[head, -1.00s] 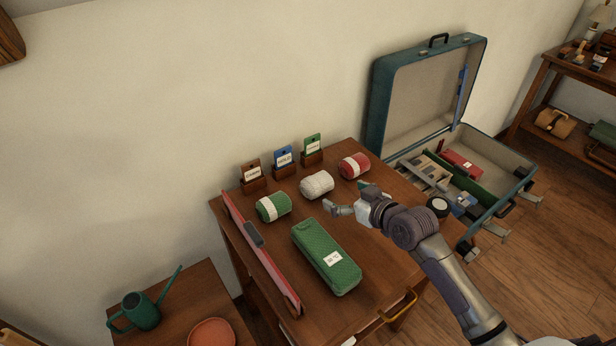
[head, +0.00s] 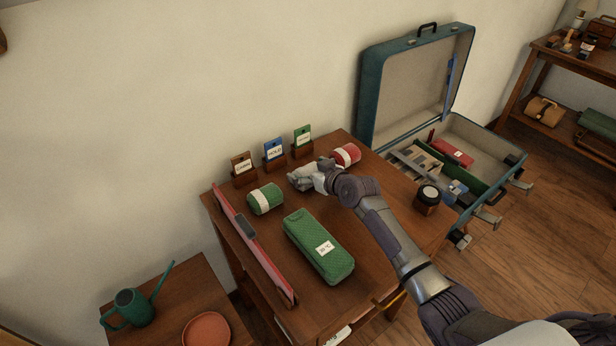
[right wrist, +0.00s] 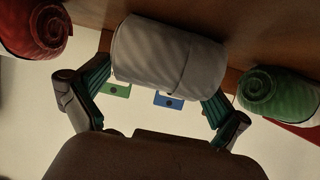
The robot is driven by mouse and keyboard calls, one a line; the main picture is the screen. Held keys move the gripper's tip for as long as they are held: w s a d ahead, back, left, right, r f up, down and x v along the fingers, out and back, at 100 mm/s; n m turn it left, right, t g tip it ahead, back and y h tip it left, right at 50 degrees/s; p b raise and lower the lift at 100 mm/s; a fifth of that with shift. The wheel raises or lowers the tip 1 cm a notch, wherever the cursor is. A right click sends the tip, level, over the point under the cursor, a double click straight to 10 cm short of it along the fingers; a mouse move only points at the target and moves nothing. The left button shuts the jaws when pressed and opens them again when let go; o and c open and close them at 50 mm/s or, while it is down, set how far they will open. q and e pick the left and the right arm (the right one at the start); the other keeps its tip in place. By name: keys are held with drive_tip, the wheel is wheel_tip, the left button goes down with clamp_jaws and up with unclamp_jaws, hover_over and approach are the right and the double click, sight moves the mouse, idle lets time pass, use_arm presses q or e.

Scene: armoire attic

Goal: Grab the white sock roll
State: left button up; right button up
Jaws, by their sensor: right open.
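The white sock roll (head: 303,170) lies on the wooden table (head: 330,290) between the green roll (head: 265,199) and the red roll (head: 346,154). My right gripper (head: 308,181) partly covers it in the head view. In the right wrist view the white sock roll (right wrist: 168,52) fills the space in front of my open right gripper (right wrist: 160,88), with one finger towards each end of it. I cannot tell whether the fingers touch it. My left gripper is not in view.
Several card holders (head: 275,161) stand behind the rolls. A green case (head: 318,246) lies in front, with a red board (head: 252,245) at the table's left edge. A dark jar (head: 427,198) stands at the right edge. An open suitcase (head: 378,105) stands beyond.

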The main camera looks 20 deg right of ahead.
drive_tip(key=c, duration=1)
drive_tip(key=shift+o, duration=0.2)
